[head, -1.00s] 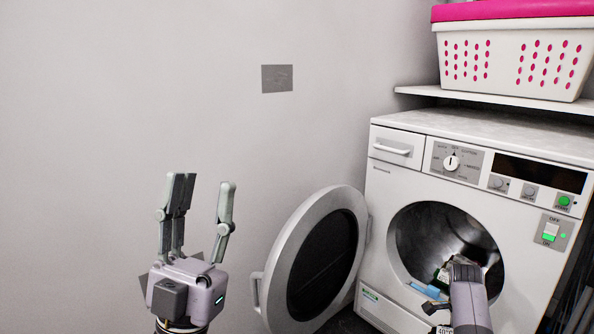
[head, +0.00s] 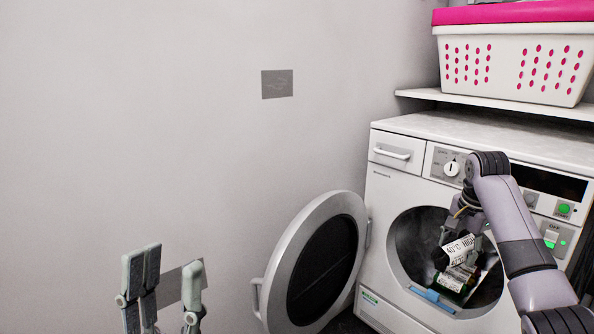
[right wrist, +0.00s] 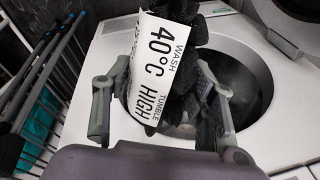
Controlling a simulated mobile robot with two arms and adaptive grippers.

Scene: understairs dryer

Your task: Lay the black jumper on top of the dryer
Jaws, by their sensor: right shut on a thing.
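The black jumper (right wrist: 185,30) hangs between the fingers of my right gripper (right wrist: 158,105) in the right wrist view. A white tag reading wash 40°C, tumble high covers part of it. My left gripper (head: 168,283) is open and empty at lower left.
A labelled item with green (head: 452,284) and a blue piece (head: 432,296) lie at the drum opening. The open door (head: 278,262) stands left of the dryer. A shelf (head: 490,101) with a white and pink basket (head: 505,62) hangs above. A rack (right wrist: 40,90) stands beside the dryer.

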